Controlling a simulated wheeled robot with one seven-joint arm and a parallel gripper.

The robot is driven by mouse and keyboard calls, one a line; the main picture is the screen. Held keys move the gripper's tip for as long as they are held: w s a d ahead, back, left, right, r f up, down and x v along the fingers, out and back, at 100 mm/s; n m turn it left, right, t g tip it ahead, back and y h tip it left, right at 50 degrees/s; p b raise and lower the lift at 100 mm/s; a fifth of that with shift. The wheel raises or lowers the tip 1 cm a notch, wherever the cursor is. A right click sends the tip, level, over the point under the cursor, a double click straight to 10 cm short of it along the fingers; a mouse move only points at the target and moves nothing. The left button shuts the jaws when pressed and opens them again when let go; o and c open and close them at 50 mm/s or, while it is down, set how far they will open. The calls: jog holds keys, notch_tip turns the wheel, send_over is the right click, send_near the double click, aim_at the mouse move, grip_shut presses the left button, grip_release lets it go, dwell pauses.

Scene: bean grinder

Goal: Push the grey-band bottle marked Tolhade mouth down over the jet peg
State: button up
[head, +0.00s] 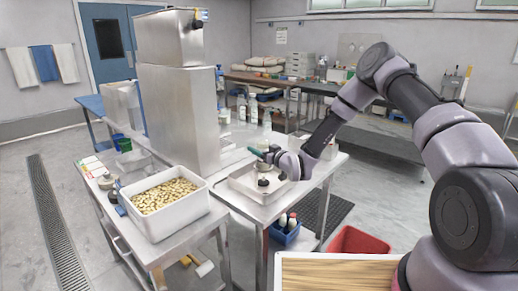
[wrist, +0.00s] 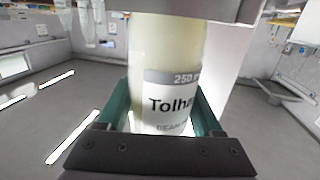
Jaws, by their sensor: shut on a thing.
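My gripper (head: 264,154) is low over the shallow metal tray (head: 240,183) on the right-hand steel table. Its green fingers are shut on the Tolhade bottle (wrist: 168,55), a pale cream bottle with a grey band and a white label partly reading "Tolha". The wrist view seems upside down, with ceiling lights at its bottom, so the bottle appears mouth down. Its mouth end is hidden behind a grey edge at the top of that view. A dark round piece (head: 263,182) sits in the tray below my gripper. I cannot tell whether it is the jet peg, or whether the bottle touches it.
A tall steel grinder housing (head: 180,115) stands left of the tray. A white bin of beans (head: 165,196) is on the nearer table. White bottles (head: 253,108) stand behind the tray. A blue caddy (head: 285,236) sits low down, and a red bin (head: 357,241) is at right.

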jog(key=shift+f, duration=0.15)
jog(key=shift+f, duration=0.85)
